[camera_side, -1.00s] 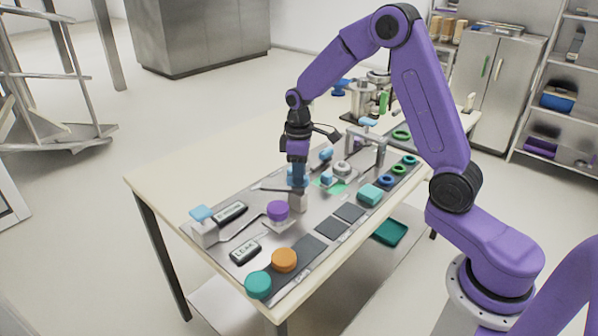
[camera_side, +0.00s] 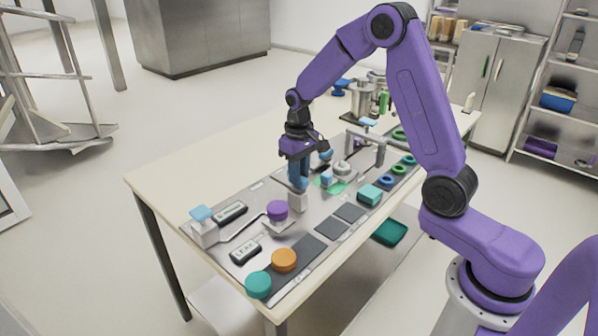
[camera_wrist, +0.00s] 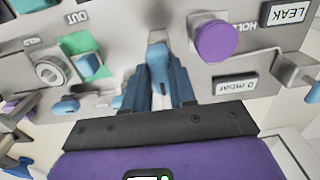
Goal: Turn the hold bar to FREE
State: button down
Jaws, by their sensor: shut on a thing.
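My gripper (camera_side: 299,180) is over the middle of the panel, pointing down, with its blue fingers closed at the top of a grey post (camera_side: 298,202). In the wrist view the fingers (camera_wrist: 160,88) close on a pale blue-grey piece (camera_wrist: 157,52), which I take to be the hold bar's grip. The fingers hide most of it, so I cannot tell how the bar lies. The purple knob also shows in the side view (camera_side: 277,210). I see no FREE label.
A grey block with a light-blue top (camera_side: 202,222) stands at the panel's left end. Orange (camera_side: 284,260) and teal (camera_side: 258,284) round caps are at the front. A grey arch (camera_side: 378,150) and a green pad with a light-blue cube (camera_wrist: 89,65) are close by.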

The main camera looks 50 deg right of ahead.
jog(key=shift+r, duration=0.1)
dwell(0.3)
jog(key=c, duration=0.9)
grip_release()
notch_tip(320, 180, up, 17)
jog(key=shift+r, duration=0.2)
jog(key=s+a+f+n, duration=0.2)
jog(key=s+a+n, duration=0.1)
jog(key=s+a, duration=0.3)
jog(key=s+a+f+n, duration=0.2)
jog(key=s+a+n, duration=0.15)
jog(key=s, duration=0.55)
jog(key=s+f+n, duration=0.2)
jog(key=s, duration=0.4)
jog(key=s+d+f+n, duration=0.1)
jog(key=s+n, duration=0.1)
jog(key=s, duration=0.3)
jog(key=s+f+n, duration=0.2)
jog(key=s, duration=0.4)
jog(key=shift+s+d+f, duration=0.3)
jog(key=shift+s+d, duration=0.05)
